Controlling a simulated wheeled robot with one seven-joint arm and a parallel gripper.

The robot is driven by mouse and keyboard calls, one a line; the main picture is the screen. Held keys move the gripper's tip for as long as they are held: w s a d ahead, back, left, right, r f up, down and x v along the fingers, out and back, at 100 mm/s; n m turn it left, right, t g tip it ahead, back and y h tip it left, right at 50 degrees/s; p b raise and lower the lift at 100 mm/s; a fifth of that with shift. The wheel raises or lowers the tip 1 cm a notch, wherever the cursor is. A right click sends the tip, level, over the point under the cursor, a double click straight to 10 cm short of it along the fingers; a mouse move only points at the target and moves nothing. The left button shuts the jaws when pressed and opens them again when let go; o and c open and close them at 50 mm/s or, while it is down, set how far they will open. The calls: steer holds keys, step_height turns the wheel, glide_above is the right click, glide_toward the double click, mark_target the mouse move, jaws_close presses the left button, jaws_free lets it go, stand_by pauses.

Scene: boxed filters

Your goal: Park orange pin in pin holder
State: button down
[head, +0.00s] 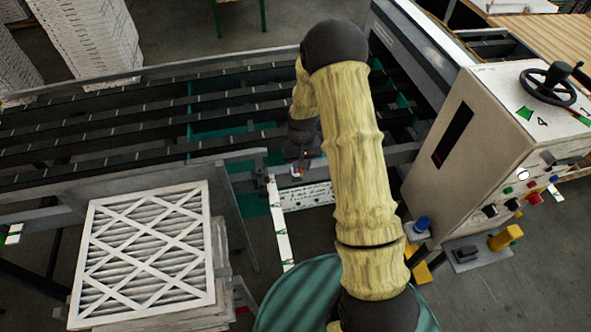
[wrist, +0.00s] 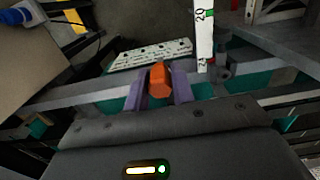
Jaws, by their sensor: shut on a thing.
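The orange pin (wrist: 159,79) is between the two purple fingers of my gripper (wrist: 160,92) in the wrist view. My gripper is shut on it. In the head view my gripper (head: 298,168) is small and partly hidden by my arm, with a spot of orange at its tip. A white plate with a row of dark holes (wrist: 150,53), which looks like the pin holder, lies just beyond the pin in the wrist view. It also shows in the head view (head: 310,196), below and right of my gripper. I cannot tell whether the pin touches the plate.
A white ruler strip with numbers (wrist: 204,35) stands beside the plate. A control cabinet with a handwheel (head: 490,140) is at the right. Boxed filters (head: 150,255) are stacked at lower left. Dark conveyor rails (head: 110,130) run across behind.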

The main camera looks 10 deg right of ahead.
steer(key=s+f+b, duration=0.4)
steer(key=f+b, duration=0.7)
steer(key=f, duration=0.6)
steer(key=shift+s+b, duration=0.2)
steer(key=shift+b, duration=0.1)
steer(key=shift+f, duration=0.1)
